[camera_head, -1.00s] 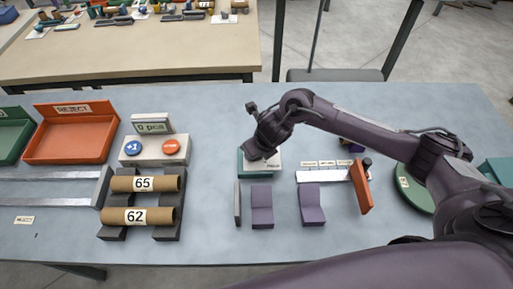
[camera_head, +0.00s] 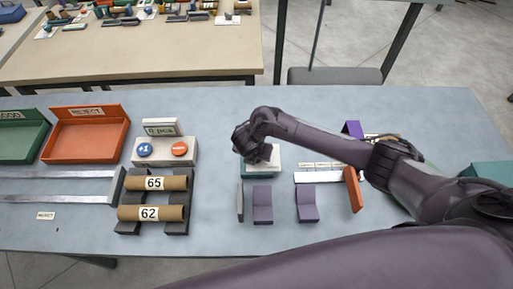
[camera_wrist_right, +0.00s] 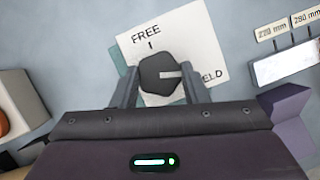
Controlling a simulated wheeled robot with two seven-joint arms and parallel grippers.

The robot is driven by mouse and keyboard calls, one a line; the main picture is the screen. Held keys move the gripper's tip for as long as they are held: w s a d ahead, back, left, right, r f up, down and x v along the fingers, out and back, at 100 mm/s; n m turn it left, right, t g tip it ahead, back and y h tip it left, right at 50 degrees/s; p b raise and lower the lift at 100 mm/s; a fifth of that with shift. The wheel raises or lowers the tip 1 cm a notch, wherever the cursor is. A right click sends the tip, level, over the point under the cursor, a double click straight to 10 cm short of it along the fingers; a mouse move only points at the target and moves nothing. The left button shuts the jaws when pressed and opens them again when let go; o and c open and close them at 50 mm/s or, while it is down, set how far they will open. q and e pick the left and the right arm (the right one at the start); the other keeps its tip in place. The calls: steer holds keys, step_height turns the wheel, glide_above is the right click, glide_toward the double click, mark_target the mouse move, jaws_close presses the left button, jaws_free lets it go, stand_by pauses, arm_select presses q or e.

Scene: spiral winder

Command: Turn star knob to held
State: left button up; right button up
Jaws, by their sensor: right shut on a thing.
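The star knob (camera_wrist_right: 158,73) is dark and sits on a white plate (camera_wrist_right: 208,45) marked FREE and, partly covered, what reads as HELD. Its pale pointer line points right, toward the HELD lettering. My right gripper (camera_wrist_right: 159,82) is closed around the knob, one finger on each side. In the head view the plate is on a teal base (camera_head: 262,172) on the bench, and my right wrist hides the knob. My left gripper is in neither view.
Two purple blocks (camera_head: 262,204) (camera_head: 307,203) stand in front of the knob. A silver gauge with an orange stop (camera_head: 354,189) is to its right. Cardboard tubes (camera_head: 160,183), a counter box (camera_head: 165,151) and an orange REJECT bin (camera_head: 88,133) are to its left.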

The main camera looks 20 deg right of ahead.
steer(key=shift+r+m+g+h+p, duration=0.1)
steer(key=shift+m+g+h+p, duration=0.2)
steer(key=shift+m+p, duration=0.65)
steer(key=shift+w+m, duration=0.1)
steer(key=shift+m, duration=0.25)
steer(key=o, duration=1)
steer(key=shift+c, duration=0.2)
steer(key=p+v, duration=0.2)
steer(key=v, duration=0.5)
steer(key=shift+a+r, duration=0.2)
steer(key=shift+r, duration=0.1)
